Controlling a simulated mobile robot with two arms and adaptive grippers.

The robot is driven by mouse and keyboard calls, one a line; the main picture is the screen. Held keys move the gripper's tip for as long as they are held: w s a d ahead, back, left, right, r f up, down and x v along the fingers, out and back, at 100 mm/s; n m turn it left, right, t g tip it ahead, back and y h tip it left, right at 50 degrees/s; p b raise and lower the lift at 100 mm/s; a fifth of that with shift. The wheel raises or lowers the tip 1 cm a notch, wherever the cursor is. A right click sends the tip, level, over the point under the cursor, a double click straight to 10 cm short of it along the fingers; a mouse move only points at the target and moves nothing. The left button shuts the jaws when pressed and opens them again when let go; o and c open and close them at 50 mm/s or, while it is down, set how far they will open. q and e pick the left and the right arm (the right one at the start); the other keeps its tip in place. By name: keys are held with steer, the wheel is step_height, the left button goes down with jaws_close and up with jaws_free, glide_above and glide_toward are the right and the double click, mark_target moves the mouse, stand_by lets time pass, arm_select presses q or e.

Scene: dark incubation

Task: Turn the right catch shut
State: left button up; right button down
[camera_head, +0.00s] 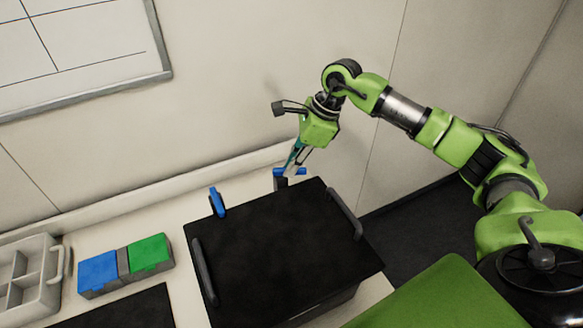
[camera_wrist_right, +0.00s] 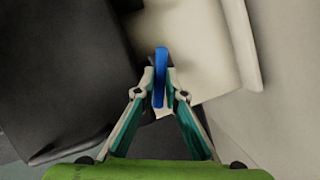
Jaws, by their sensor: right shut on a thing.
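The black box (camera_head: 285,250) stands on the bench with its dark lid down. The right catch (camera_head: 301,171) is a blue handle on a dark post at the box's far edge; it lies roughly level across the picture in the head view. My right gripper (camera_head: 290,167) reaches it from above and is shut on it. In the right wrist view the blue handle (camera_wrist_right: 161,62) sits between the fingertips (camera_wrist_right: 160,90) and sticks out beyond them. The left catch (camera_head: 217,202) is a blue handle at the far left corner, standing apart. My left gripper is not in view.
Dark grey handles (camera_head: 204,272) and (camera_head: 344,214) flank the lid. A blue and green block pair (camera_head: 123,262) and a pale compartment tray (camera_head: 50,282) stand left on the bench. The wall (camera_head: 240,90) is close behind.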

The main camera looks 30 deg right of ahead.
mark_target(283, 178)
steer(key=m+h+b, duration=0.1)
steer(key=m+b, duration=0.1)
steer(key=m, duration=0.1)
steer(key=s+a+m+t+h+b, duration=0.1)
steer(key=m+b, duration=0.2)
steer(key=m, duration=0.1)
steer(key=a+m+t+h+b, duration=0.1)
steer(key=m+b, duration=0.1)
steer(key=m, duration=0.1)
steer(key=shift+s+a+m+b, duration=0.15)
steer(key=shift+s+m+b, duration=0.05)
steer(key=shift+m+b, duration=0.15)
steer(key=shift+a+m+h+b, duration=0.2)
steer(key=shift+m+h+b, duration=0.4)
steer(key=shift+m, duration=0.45)
steer(key=shift+r, duration=0.1)
steer(key=c, duration=2.1)
jaws_free()
